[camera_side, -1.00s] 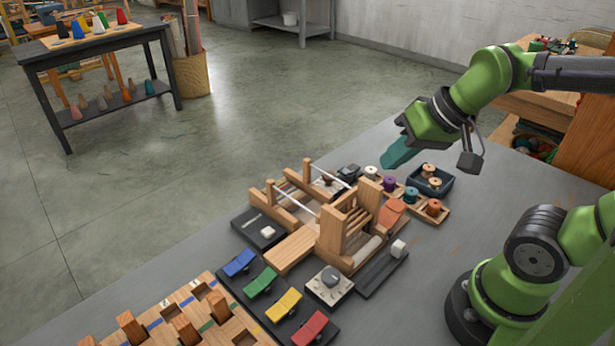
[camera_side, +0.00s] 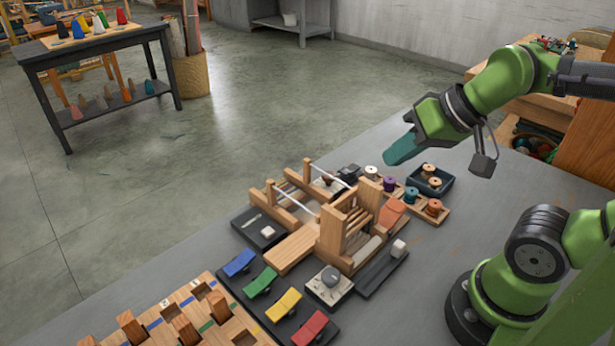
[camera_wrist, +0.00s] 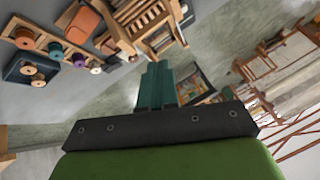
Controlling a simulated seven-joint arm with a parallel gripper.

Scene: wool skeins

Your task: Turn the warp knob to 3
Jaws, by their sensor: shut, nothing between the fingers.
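A round grey knob (camera_side: 331,277) sits on a pale square plate (camera_side: 340,291) with dark marks around it, in front of the small wooden loom (camera_side: 345,240). Which mark the knob points to is too small to tell. My gripper (camera_side: 388,161) has teal fingers and is shut and empty. It is raised in the air behind the loom and the spools, well away from the knob. In the wrist view the shut fingers (camera_wrist: 156,72) point away past the loom (camera_wrist: 140,22). The knob does not show clearly in that view.
A spool rack (camera_side: 443,216) and a dark tray (camera_side: 441,191) with spools stand right of the loom. Coloured pedals (camera_side: 285,304) lie left of the knob plate. A slider block (camera_side: 398,248) sits to its right. Grey table (camera_side: 410,300) is bare at the front right.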

